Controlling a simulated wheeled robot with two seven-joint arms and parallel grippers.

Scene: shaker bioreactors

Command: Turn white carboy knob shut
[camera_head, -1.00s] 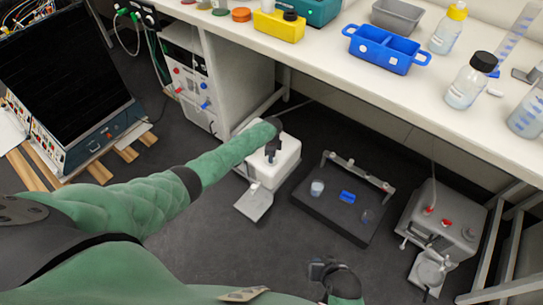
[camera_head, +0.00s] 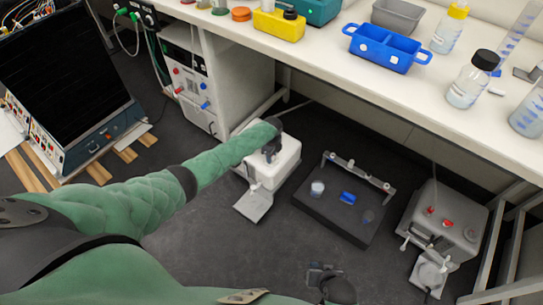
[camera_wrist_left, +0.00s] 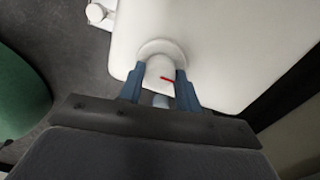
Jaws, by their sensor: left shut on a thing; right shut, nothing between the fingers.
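The white carboy (camera_head: 284,160) stands on the floor under the bench, left of the dark tray. In the left wrist view its white body (camera_wrist_left: 215,40) fills the top, with a round white knob (camera_wrist_left: 160,70) that carries a red mark. My left gripper (camera_wrist_left: 158,88) has its two blue fingers on either side of the knob and is shut on it. In the head view my left gripper (camera_head: 268,152) is at the carboy's top, partly hidden by my forearm. My right gripper (camera_head: 322,272) is shut and empty over the bare floor at the bottom.
A dark tray (camera_head: 318,212) with a small cup and a blue item lies right of the carboy. A grey container (camera_head: 450,215) with red knobs stands further right. The white bench (camera_head: 340,78) overhangs behind, holding bottles and a blue caddy. Floor in front is clear.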

